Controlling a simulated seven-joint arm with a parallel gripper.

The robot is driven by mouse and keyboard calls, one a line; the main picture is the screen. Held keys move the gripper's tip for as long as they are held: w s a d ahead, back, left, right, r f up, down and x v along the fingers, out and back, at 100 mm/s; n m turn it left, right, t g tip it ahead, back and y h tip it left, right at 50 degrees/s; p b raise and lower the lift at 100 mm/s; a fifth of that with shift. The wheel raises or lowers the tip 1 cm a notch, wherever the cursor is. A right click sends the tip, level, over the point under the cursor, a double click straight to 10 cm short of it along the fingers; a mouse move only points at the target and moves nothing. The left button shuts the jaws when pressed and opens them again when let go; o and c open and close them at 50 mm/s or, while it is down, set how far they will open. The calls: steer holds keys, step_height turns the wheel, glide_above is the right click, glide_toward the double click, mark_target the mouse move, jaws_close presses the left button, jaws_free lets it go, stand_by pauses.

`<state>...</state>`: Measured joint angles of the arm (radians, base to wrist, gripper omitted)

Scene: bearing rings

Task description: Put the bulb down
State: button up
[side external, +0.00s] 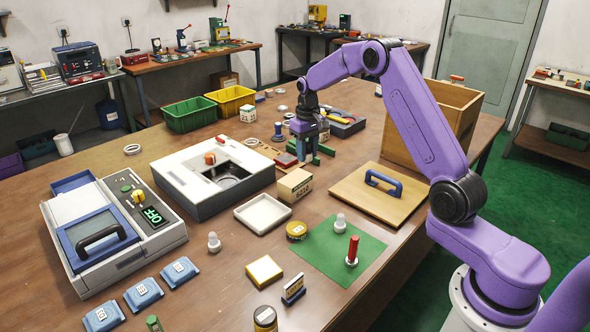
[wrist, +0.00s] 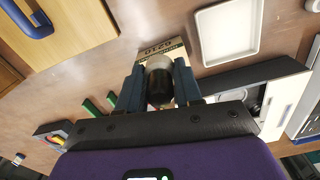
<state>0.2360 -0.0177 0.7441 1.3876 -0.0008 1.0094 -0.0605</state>
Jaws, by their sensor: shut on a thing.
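My gripper (wrist: 159,78) is shut on a bulb (wrist: 160,68), with a rounded, glassy grey body and a dark lower part between the two dark blue fingers. In the side external view my gripper (side external: 308,148) is over the table, behind the cardboard box marked 6210 (side external: 294,186); the held bulb cannot be made out there. In the wrist view the box (wrist: 172,46) shows just beyond the bulb. Two similar pale bulb-shaped pieces stand upright elsewhere: one on bare table (side external: 214,243), one on the green mat (side external: 340,223).
Green blocks (side external: 325,150) lie close to my gripper. A white open tray (side external: 262,213), a white machine with a square opening (side external: 213,172) and a wooden lid with a blue handle (side external: 380,193) stand around. The green mat (side external: 318,247) also holds a red-handled piece (side external: 352,251).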

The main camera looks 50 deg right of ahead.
glide_above(295, 177)
step_height(295, 177, down, 7)
steer(key=shift+r, duration=0.1)
steer(key=shift+f, duration=1.45)
steer(key=shift+f, duration=0.15)
steer(key=o, duration=1)
steer(key=shift+o, duration=0.2)
